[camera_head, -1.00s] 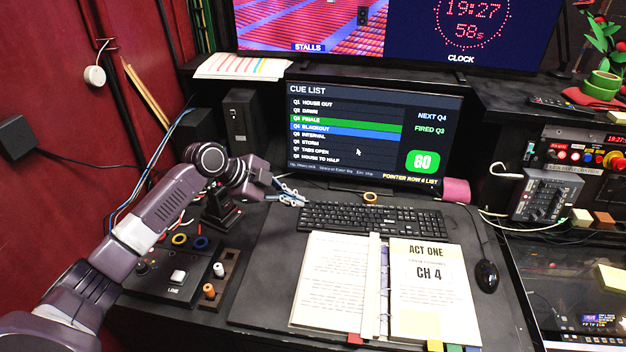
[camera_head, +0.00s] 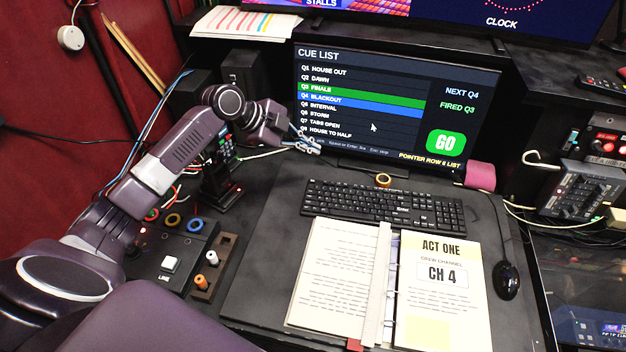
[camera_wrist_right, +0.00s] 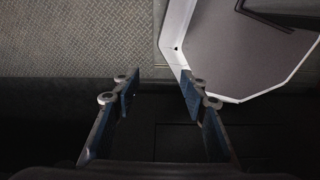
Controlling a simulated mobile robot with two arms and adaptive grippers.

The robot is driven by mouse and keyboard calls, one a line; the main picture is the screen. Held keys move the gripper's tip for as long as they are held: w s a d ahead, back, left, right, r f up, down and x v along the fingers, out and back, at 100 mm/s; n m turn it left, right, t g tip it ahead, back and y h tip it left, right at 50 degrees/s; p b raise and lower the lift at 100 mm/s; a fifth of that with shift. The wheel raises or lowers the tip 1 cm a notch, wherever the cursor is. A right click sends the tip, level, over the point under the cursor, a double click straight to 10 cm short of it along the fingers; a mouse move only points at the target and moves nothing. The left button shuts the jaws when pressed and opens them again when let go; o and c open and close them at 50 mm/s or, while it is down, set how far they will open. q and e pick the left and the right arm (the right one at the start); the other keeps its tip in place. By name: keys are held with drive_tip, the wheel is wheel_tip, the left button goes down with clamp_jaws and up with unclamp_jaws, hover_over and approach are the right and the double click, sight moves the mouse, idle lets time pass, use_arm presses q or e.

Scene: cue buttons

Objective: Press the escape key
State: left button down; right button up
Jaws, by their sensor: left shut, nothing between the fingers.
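The black keyboard (camera_head: 383,208) lies on the desk in front of the cue list monitor (camera_head: 387,105). The escape key (camera_head: 312,184) is at its far left corner, too small to read. My left gripper (camera_head: 313,148) is shut and empty. Its tips show above and behind that corner, against the monitor's lower left edge, apart from the keys. The screen shows Q3 FINALE in green, Q4 BLACKOUT in blue and "FIRED Q3". My right gripper (camera_wrist_right: 160,88) is open and empty, away from the keyboard.
An open binder (camera_head: 390,285) lies just in front of the keyboard. A mouse (camera_head: 507,280) is to its right. A tape roll (camera_head: 383,180) sits behind the keyboard. A button box (camera_head: 175,255) stands left, under my left arm. A pink roll (camera_head: 481,176) is beside the monitor.

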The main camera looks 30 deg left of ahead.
sight(310, 182)
use_arm(q)
wheel_tip(310, 182, down, 4)
drive_tip(key=shift+r+b, duration=0.25)
drive_tip(key=shift+b, duration=0.95)
wheel_tip(310, 182, down, 5)
drive_tip(key=b, duration=0.3)
drive_tip(key=shift+w+r, duration=0.1)
drive_tip(key=shift+r, duration=0.1)
drive_tip(key=shift+f+b, duration=0.35)
drive_tip(key=shift+b, duration=0.05)
use_arm(e)
wheel_tip(310, 182, down, 6)
drive_tip(key=w, duration=0.1)
drive_tip(key=shift+w, duration=0.25)
drive_tip(key=shift+s+f, duration=0.1)
use_arm(q)
drive_tip(key=shift+f, duration=0.4)
use_arm(e)
drive_tip(key=shift+f, duration=0.3)
